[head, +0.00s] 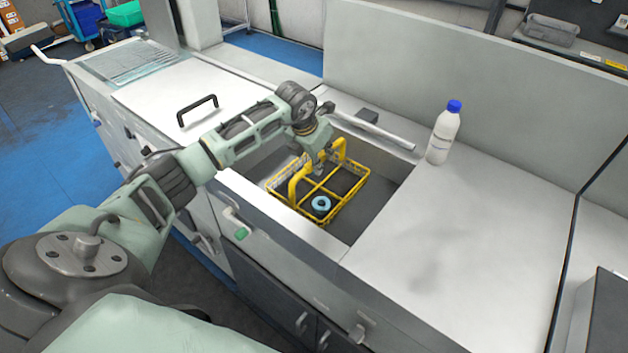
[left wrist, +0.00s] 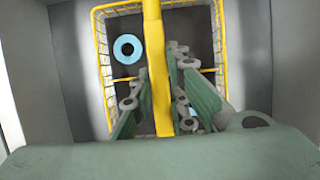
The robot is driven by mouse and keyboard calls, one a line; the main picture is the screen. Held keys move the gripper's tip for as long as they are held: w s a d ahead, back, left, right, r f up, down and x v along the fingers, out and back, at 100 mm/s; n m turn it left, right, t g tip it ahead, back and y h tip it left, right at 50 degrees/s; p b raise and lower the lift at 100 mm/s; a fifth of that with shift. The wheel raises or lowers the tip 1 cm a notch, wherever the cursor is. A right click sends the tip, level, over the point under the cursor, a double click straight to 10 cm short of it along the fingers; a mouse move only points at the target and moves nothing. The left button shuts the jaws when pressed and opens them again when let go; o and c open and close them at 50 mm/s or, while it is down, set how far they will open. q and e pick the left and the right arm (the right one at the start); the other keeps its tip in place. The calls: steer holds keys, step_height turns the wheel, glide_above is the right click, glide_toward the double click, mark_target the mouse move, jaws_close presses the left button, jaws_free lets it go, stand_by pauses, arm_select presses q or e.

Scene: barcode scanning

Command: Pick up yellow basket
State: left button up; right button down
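The yellow basket (head: 280,196) sits in the sunken bay of the counter. It is a wire basket with a raised yellow handle and inner dividers. It also shows in the left wrist view (left wrist: 101,62), with its handle (left wrist: 156,60) running down the middle. A light blue ring (head: 321,204) lies in one compartment, and also shows in the left wrist view (left wrist: 127,49). My left gripper (head: 318,168) is down at the handle, with one finger on each side of it in the left wrist view (left wrist: 158,80). Whether the fingers press on the handle is unclear. My right gripper is out of view.
A white bottle with a blue cap (head: 443,132) stands on the counter right of the bay. A black handle (head: 197,109) stands on the counter at left. The right counter top (head: 460,225) is mostly clear.

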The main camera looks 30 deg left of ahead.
arm_select(q)
jaws_close()
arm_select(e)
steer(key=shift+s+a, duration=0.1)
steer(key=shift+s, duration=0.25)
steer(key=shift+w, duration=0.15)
